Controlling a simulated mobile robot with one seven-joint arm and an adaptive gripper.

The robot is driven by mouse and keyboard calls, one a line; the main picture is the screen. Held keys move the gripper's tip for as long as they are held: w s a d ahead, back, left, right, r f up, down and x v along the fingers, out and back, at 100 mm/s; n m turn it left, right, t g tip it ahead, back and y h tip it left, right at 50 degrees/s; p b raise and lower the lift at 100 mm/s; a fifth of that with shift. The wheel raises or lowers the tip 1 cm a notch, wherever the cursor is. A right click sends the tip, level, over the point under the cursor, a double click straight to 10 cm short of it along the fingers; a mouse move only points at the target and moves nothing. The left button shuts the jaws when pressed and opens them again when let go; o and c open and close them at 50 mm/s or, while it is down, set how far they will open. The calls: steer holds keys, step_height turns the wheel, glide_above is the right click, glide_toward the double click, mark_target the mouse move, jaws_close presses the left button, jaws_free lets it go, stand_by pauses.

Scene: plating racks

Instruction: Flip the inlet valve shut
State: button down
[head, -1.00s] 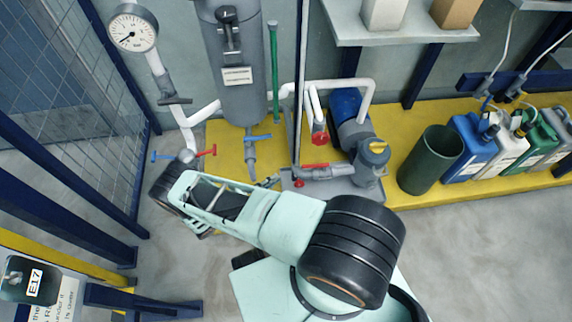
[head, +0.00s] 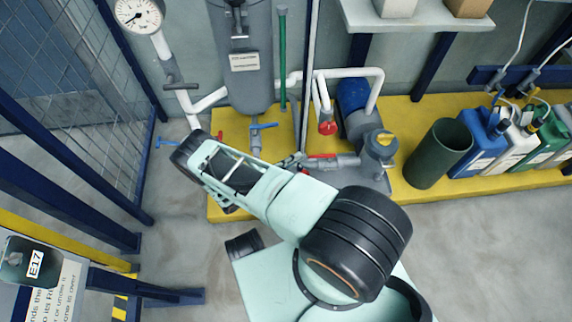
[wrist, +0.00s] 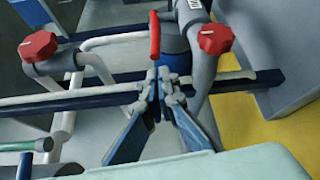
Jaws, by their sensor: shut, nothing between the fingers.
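A red lever handle (head: 322,156) lies along the grey pipe beside the pump, low on the yellow plinth. In the wrist view a red lever (wrist: 154,33) stands just beyond my fingertips; I cannot tell whether they touch. Other valve handles show: a blue one (head: 263,126) under the grey tank, and a blue one (head: 166,142) at the left, partly behind my arm. No label marks which is the inlet valve.
Round red knobs (wrist: 38,47) (wrist: 215,38) flank the fingers in the wrist view. A grey tank (head: 240,60), blue pump motor (head: 354,98) and white pipes crowd the plinth. A dark green bin (head: 438,152) and several jugs stand right. Wire mesh fencing is left; the front right floor is clear.

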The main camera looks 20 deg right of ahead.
steer(key=shift+x, duration=1.15)
